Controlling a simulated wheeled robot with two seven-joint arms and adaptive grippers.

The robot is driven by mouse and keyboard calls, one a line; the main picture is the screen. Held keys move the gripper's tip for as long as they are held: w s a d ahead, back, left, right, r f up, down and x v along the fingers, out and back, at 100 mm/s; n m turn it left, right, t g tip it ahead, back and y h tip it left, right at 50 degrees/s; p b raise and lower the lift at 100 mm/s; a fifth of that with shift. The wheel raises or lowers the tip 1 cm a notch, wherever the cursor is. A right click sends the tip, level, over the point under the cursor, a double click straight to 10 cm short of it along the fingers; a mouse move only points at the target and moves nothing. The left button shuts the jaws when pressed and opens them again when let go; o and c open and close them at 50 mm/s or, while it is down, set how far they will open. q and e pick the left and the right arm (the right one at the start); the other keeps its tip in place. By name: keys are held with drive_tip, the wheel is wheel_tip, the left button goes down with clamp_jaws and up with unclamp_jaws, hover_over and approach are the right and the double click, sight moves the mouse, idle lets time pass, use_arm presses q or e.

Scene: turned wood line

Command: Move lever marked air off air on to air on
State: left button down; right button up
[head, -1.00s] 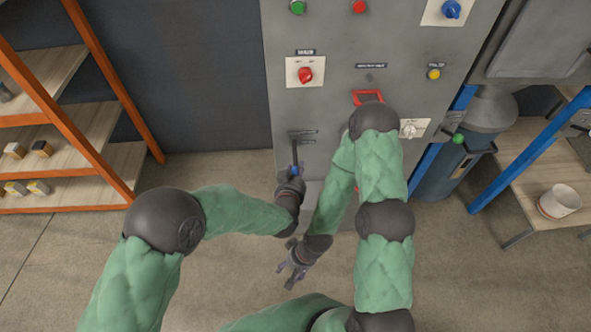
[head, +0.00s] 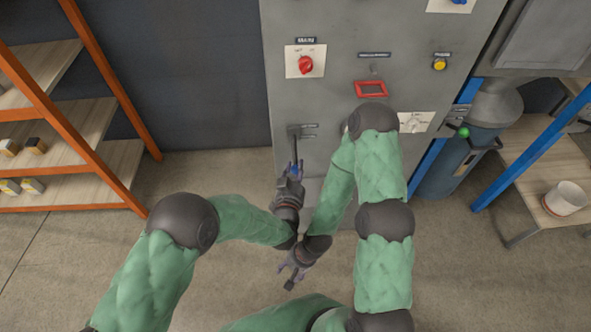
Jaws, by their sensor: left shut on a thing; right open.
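The lever (head: 294,148) is a dark handle on the lower left of the grey cabinet front, hanging down from its pivot. Small dark label plates (head: 309,127) sit beside the pivot; their words are too small to read. My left gripper (head: 294,170) is shut on the lever's lower end, where a bit of blue shows between the fingers. The fingers hide part of that end. My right gripper (head: 288,276) is open and empty, low in front of the cabinet, apart from the lever.
The grey cabinet (head: 345,105) carries a red knob (head: 306,64), a red-framed panel (head: 370,88), a yellow button (head: 439,64) and a pale rotary switch (head: 415,122). My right arm passes close beside my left gripper.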

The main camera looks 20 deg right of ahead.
use_arm(q)
drive_tip(key=c, duration=0.9)
unclamp_jaws()
drive_tip(key=shift+s+f, duration=0.15)
drive_tip(key=shift+f, duration=0.15)
drive_tip(key=shift+r, duration=0.15)
drive_tip(key=v, duration=1.2)
drive_tip(key=shift+r, duration=0.1)
